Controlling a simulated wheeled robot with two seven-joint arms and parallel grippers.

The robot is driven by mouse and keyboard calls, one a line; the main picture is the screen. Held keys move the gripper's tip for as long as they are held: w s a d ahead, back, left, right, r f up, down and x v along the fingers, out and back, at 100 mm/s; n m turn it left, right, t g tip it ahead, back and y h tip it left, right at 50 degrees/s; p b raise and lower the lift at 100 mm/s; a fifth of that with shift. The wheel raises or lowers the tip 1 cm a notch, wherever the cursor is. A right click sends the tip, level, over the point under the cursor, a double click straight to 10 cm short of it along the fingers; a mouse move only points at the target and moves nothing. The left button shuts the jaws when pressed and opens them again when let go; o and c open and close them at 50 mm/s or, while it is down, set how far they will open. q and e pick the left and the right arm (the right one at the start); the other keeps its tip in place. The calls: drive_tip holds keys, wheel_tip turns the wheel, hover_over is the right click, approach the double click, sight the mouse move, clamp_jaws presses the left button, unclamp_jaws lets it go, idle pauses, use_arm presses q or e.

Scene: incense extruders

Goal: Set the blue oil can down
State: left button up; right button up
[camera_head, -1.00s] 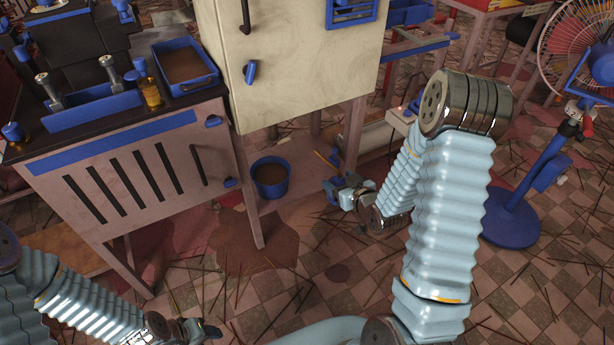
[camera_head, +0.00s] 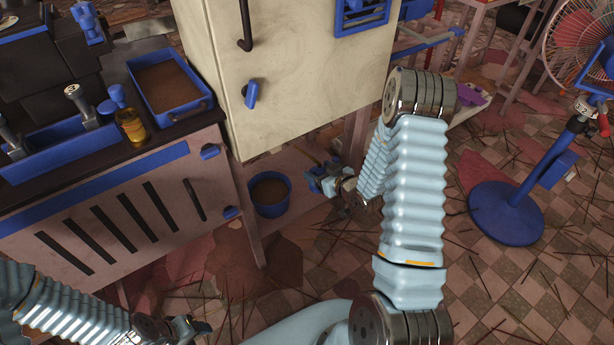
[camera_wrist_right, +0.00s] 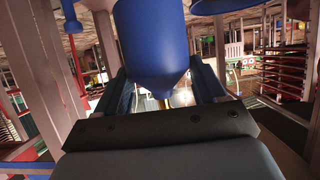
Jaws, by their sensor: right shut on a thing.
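The blue oil can (camera_wrist_right: 150,45) fills the top middle of the right wrist view, with its tapered end toward the palm. My right gripper (camera_wrist_right: 155,95) is shut on it, with one finger on each side. In the head view my right gripper (camera_head: 318,180) is low beside the cream cabinet's legs, right of the blue bucket. The can is small and partly hidden there, and I cannot tell whether it touches a surface. My left gripper (camera_head: 202,328) is at the bottom of the head view, too small to tell its jaw state.
A blue bucket (camera_head: 270,195) with brown contents stands under the cream cabinet (camera_head: 300,80). The workbench (camera_head: 110,200) at left carries a blue tray (camera_head: 207,98) and an amber bottle (camera_head: 131,127). A blue fan (camera_head: 507,212) stands at right. Thin sticks litter the tiled floor.

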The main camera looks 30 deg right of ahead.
drive_tip(key=shift+w+d+f+b, duration=0.1)
drive_tip(key=shift+w+d+f, duration=0.1)
drive_tip(key=shift+w+f, duration=1.4)
drive_tip(key=shift+w+d+f+b, duration=0.15)
drive_tip(key=shift+w+f, duration=1.05)
drive_tip(key=shift+f, duration=0.7)
drive_tip(key=shift+w+d+f+b, duration=0.1)
drive_tip(key=shift+w+d+f, duration=0.1)
drive_tip(key=shift+w+f, duration=1.4)
drive_tip(key=shift+s+f, duration=0.2)
drive_tip(key=shift+f, duration=0.05)
drive_tip(key=shift+f, duration=0.15)
drive_tip(key=o, duration=1.3)
